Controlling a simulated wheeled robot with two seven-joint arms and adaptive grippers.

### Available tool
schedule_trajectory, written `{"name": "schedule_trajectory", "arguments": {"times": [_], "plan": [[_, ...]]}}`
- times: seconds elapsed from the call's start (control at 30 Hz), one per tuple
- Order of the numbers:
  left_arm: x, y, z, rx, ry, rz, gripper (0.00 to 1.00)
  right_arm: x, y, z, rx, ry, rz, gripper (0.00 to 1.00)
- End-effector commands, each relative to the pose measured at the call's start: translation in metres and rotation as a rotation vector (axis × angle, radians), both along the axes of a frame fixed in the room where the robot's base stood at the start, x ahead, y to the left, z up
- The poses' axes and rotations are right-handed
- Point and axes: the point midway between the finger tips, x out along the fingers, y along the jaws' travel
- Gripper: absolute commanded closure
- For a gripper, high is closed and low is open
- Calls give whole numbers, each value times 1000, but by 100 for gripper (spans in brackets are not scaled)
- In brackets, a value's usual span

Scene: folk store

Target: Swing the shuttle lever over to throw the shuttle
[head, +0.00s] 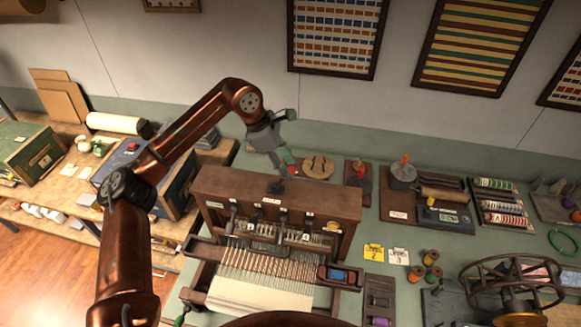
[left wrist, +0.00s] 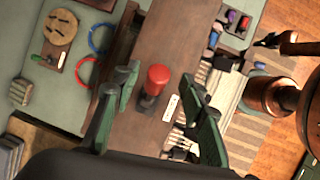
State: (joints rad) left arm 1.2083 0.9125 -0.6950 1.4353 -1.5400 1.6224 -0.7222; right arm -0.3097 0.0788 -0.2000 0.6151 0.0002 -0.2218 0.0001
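The wooden loom (head: 330,205) stands on the green bench, with a white warp and cloth (head: 245,295) in front. In the left wrist view, a lever with a red knob (left wrist: 157,76) stands on the loom's top beam (left wrist: 180,45). Its dark base (head: 277,187) shows on the beam in the head view. My left gripper (head: 287,160) is above the beam, pointing down. Its green fingers (left wrist: 165,110) are spread apart, with the red knob showing between and beyond them; no contact is visible. A shuttle-like block (head: 338,275) lies at the loom's right side. My right gripper is not visible.
Several small dark levers (head: 257,217) line the loom's front. A round wooden disc (head: 318,166) lies behind it. Yellow and white number cards (head: 374,252), thread spools (head: 431,258) and a wheel (head: 510,280) are to the right. My left arm spans the left side.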

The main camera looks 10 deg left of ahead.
Motion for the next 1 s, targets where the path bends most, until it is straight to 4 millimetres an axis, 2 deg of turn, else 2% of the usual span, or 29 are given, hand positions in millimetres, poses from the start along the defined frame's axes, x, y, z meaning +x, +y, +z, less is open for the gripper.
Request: {"name": "schedule_trajectory", "arguments": {"times": [0.07,0.17,0.4,0.57,1.0], "plan": [[1,-5,-9,0,4,-2,61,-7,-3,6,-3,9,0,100],[2,-8,-19,0,2,0,61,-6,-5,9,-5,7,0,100],[3,-9,-27,0,1,3,61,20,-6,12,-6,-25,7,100],[3,-9,-27,0,1,4,62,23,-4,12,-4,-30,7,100],[3,-8,-27,-1,1,5,92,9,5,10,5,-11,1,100]]}}
